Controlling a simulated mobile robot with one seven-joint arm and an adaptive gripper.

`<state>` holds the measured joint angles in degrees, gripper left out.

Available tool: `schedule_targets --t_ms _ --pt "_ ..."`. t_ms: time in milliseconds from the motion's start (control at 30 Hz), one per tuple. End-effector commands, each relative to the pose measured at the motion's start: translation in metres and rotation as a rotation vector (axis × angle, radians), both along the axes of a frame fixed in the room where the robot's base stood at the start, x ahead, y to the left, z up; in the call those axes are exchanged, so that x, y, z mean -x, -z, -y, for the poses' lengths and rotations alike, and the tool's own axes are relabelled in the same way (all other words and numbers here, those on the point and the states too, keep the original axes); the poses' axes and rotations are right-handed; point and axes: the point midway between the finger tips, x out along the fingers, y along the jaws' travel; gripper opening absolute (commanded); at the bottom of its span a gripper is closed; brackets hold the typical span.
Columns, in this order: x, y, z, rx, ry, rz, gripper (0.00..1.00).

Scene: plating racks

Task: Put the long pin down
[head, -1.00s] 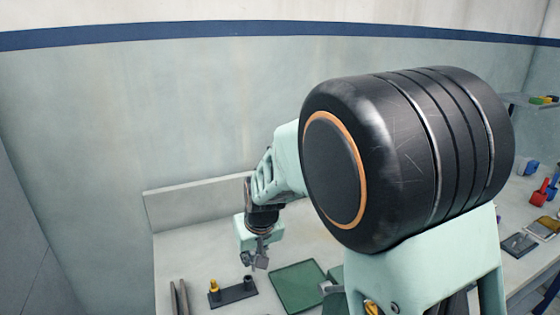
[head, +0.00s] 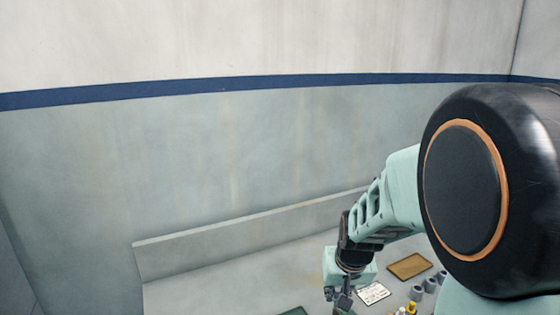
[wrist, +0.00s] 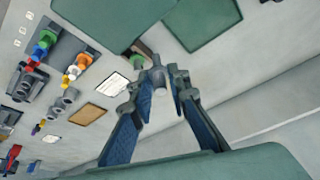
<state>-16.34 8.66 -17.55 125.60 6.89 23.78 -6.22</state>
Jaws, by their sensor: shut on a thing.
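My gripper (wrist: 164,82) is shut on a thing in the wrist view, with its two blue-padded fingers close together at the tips. Only a small pale end (wrist: 162,92) shows between the fingers. I take it to be the long pin, but its length and tilt are hidden. In the head view my gripper (head: 342,297) is small, low in the picture and over the bench; the pin cannot be made out there. A green part (wrist: 140,47) shows just beyond the fingertips, and I cannot tell if it touches them.
Green mats (wrist: 203,22) lie on the bench. A rack with coloured pegs (wrist: 40,52), a white card (wrist: 113,86) and a tan tray (wrist: 87,114) stand left in the wrist view. The tan tray (head: 410,266) is right of my gripper in the head view. A low back ledge (head: 240,235) runs along the wall.

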Motion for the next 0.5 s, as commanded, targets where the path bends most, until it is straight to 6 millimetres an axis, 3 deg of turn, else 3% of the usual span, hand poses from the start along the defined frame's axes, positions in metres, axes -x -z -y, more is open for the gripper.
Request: schedule_targets --t_ms 33,167,433,467,500 --pt "-0.001 -0.021 0.0 -0.001 0.0 0.004 0.0" --pt "-0.001 -0.055 -0.001 -0.002 -0.001 0.006 0.0" --pt "-0.001 -0.103 -0.001 -0.001 0.0 0.005 0.0" --pt "-0.001 -0.1 -0.001 -0.001 -0.001 0.002 0.0" --pt "0.0 -0.081 -0.001 -0.001 -0.001 -0.006 0.0"
